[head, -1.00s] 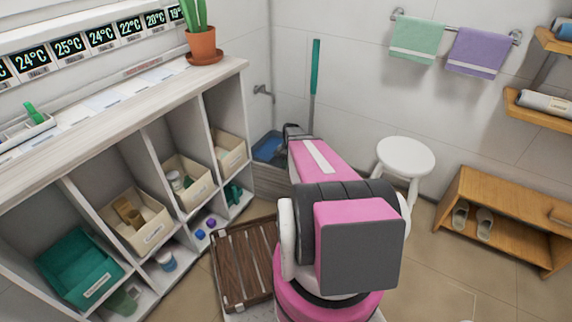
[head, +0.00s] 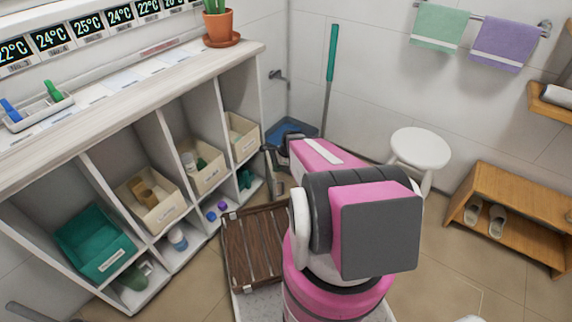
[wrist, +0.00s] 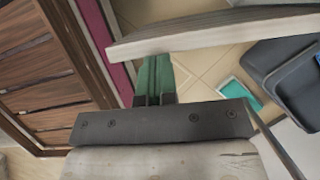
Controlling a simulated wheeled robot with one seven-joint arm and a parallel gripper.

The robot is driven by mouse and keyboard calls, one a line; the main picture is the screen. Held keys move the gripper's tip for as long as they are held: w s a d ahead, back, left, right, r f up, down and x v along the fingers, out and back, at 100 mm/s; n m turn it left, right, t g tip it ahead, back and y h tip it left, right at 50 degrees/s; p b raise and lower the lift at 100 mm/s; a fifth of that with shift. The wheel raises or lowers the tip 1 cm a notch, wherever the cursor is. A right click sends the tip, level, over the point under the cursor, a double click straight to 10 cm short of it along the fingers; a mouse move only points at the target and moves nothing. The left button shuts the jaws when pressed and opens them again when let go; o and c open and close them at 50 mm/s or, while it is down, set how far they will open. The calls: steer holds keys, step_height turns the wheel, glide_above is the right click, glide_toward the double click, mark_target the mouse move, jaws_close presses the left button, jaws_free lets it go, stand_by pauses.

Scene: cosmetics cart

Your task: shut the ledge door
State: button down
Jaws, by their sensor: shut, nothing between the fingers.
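The pale ledge (head: 150,105) runs along the left wall with open compartments below its top. A narrow grey-brown panel (head: 278,187) shows at its far end, beside my arm; it looks like the ledge door standing out from the front, but my arm hides part of it, so its angle is unclear. In the wrist view my gripper (wrist: 154,100) is shut and empty. A pale wooden board edge (wrist: 215,30) crosses above the fingertips; I cannot tell whether they touch it. In the head view the gripper is largely hidden behind my pink arm.
A white stool (head: 420,150) and a wooden shoe bench (head: 512,215) stand to the right. A blue bin (head: 290,132) and a green-handled pole (head: 331,75) are in the back corner.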

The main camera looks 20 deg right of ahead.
steer(key=w+a+m+t, duration=0.1)
steer(key=w+a+m, duration=0.1)
steer(key=a+m, duration=0.3)
steer(key=shift+a+t+h, duration=0.3)
steer(key=shift+a+t, duration=0.1)
steer(key=shift+a, duration=1.95)
steer(key=shift+s+d, duration=0.1)
